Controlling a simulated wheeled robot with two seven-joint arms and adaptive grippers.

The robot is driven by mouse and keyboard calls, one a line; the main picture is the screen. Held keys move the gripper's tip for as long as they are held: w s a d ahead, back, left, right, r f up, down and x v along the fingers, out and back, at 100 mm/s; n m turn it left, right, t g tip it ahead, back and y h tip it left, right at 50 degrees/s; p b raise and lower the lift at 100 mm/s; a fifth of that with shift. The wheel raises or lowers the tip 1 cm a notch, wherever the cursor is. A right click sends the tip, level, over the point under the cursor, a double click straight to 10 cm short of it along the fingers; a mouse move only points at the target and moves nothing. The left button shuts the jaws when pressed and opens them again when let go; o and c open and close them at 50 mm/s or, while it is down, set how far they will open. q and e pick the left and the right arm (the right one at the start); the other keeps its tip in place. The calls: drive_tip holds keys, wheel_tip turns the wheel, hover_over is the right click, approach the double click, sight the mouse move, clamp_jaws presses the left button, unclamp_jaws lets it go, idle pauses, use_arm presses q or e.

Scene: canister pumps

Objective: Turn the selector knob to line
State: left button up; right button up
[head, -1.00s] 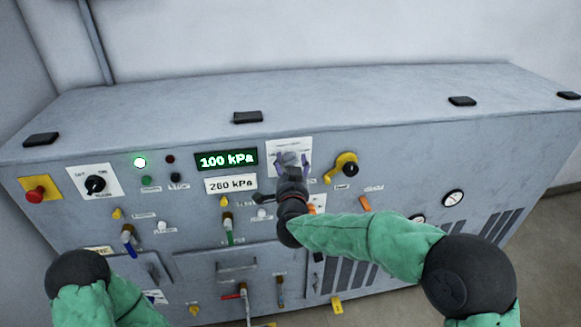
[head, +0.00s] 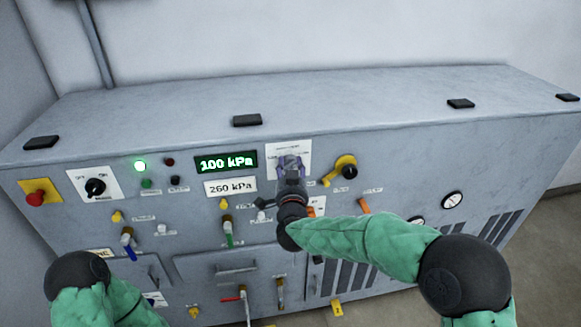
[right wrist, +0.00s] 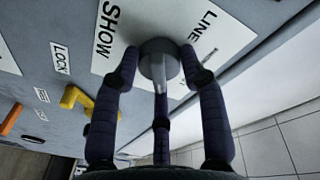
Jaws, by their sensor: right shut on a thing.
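The selector knob is a grey round knob with a stem, seen in the right wrist view (right wrist: 158,60). It sits on a white plate (head: 300,147) marked SHOW and LINE in the right wrist view. My right gripper (head: 290,163) is at this plate and hides the knob in the head view. In the right wrist view its dark fingers (right wrist: 158,80) stand around the knob and are shut on it. The knob's pointing direction is hard to tell. My left gripper is out of view; only part of my left arm shows at lower left.
A green display (head: 226,162) reads 100 kPa, left of the plate. A yellow lever with a black knob (head: 349,172) is close on the right. A black rotary switch (head: 95,187) and a red button (head: 36,198) are at far left. Several coloured valve handles sit below.

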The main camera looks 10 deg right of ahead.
drive_tip(key=n+y, duration=0.1)
drive_tip(key=n, duration=0.8)
drive_tip(key=n+y+p, duration=0.1)
drive_tip(key=n+y, duration=0.1)
drive_tip(key=n, duration=0.8)
drive_tip(key=f+n+y+p, duration=0.1)
drive_tip(key=n, duration=0.8)
drive_tip(key=shift+d+n+t+y, duration=0.15)
drive_tip(key=shift+n+t+y, duration=0.15)
drive_tip(key=shift+t+y, duration=0.1)
drive_tip(key=shift+f, duration=0.1)
drive_tip(key=o, duration=1.1)
drive_tip(key=shift+c, duration=0.2)
drive_tip(key=shift+o, duration=0.2)
drive_tip(key=shift+d, duration=0.1)
drive_tip(key=shift+r, duration=0.3)
drive_tip(key=shift+s, duration=0.15)
